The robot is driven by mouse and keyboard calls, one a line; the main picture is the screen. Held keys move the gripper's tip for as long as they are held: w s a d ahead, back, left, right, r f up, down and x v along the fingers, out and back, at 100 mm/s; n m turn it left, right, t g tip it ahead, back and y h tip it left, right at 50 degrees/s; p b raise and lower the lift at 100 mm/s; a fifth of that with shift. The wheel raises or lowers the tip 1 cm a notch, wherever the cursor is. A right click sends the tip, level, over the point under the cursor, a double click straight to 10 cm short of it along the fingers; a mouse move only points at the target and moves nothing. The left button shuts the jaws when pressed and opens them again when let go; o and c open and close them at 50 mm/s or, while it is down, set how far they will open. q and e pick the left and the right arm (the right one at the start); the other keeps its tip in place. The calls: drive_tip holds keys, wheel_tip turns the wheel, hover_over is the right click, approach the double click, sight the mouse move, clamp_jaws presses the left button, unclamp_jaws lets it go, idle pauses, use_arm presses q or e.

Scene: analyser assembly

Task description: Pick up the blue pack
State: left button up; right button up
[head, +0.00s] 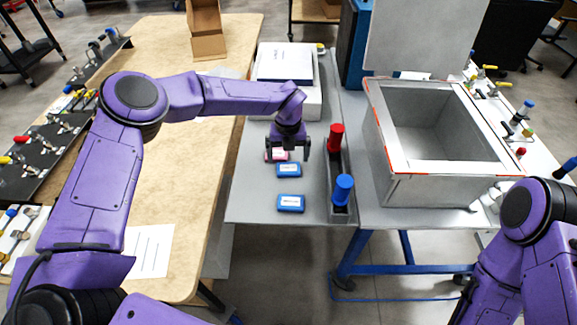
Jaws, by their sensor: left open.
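Two blue packs lie on the grey table. The nearer blue pack (290,203) lies flat near the table's front edge. The farther blue pack (288,171) lies behind it, just below and in front of my left gripper. A red pack (272,156) lies behind that one, partly hidden by the gripper. My left gripper (288,155) points down over the red pack and the farther blue pack, with its fingers apart and nothing seen between them. I cannot tell its exact height above them. My right arm shows at the lower right, but its gripper is out of view.
A grey rack (338,214) with a red-capped (336,137) and a blue-capped (343,188) cylinder stands right of the packs. White boxes (286,62) stand behind. An open grey analyser box (400,190) is at the right. A wooden table (160,190) lies left.

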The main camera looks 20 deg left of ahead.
sight(288, 165)
use_arm(q)
drive_tip(key=f, duration=0.2)
drive_tip(key=f+p, duration=0.1)
drive_tip(key=f, duration=0.1)
drive_tip(key=shift+w+f, duration=0.1)
drive_tip(key=shift+w, duration=0.15)
drive_tip(key=shift+s, duration=0.2)
drive_tip(key=c, duration=1)
drive_tip(key=shift+o, duration=0.2)
